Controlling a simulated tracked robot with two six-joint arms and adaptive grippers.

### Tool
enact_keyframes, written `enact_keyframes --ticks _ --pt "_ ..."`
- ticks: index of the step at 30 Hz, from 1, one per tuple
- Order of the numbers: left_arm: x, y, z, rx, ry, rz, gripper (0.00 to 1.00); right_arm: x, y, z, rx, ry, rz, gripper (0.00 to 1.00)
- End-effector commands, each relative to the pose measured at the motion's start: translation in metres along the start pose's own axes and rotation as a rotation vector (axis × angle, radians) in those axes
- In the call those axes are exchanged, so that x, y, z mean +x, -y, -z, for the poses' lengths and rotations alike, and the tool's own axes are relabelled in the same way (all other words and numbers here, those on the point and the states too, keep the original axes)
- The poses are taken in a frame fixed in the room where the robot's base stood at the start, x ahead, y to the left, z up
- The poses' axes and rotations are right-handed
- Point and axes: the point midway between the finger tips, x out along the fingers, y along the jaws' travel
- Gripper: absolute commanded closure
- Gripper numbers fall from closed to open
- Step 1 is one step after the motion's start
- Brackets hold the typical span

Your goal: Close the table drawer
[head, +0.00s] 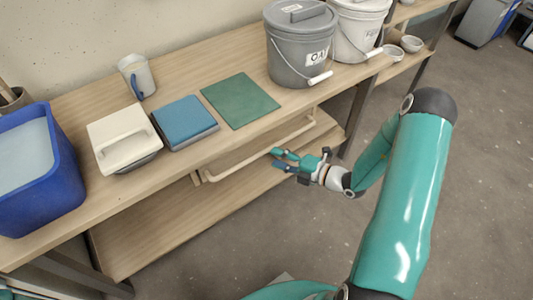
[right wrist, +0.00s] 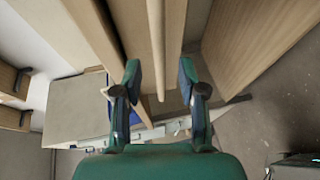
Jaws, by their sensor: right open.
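The table drawer (head: 245,157) shows under the front edge of the worktop, with a long pale bar handle (head: 225,174) along its front. How far the drawer stands out is hard to tell. My right gripper (head: 281,159) is beside the handle, toward its right part, with its fingers pointing at the drawer. In the right wrist view my right gripper (right wrist: 160,75) is open and empty. A pale wooden bar (right wrist: 157,45), which looks like the handle, shows in the gap between its fingers; contact cannot be told. My left gripper is not in view.
A lower shelf (head: 150,235) lies beneath.

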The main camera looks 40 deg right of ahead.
Motion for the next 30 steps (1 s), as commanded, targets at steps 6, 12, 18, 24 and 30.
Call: enact_keyframes --ticks 6,12,18,24,30 --pt "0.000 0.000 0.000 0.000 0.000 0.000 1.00 -0.038 0.001 -0.001 0.001 0.004 0.001 0.59" --pt "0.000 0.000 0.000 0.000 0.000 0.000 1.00 -0.052 0.001 0.000 -0.001 0.001 0.000 0.59" --pt "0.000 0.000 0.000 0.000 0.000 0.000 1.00 -0.053 0.001 0.000 0.000 0.000 0.000 0.59" --pt "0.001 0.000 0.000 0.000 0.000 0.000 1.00 -0.052 0.001 0.000 0.000 0.000 0.000 0.59" --pt "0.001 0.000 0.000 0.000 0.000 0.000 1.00 -0.044 -0.003 0.007 -0.007 -0.025 -0.006 0.59"
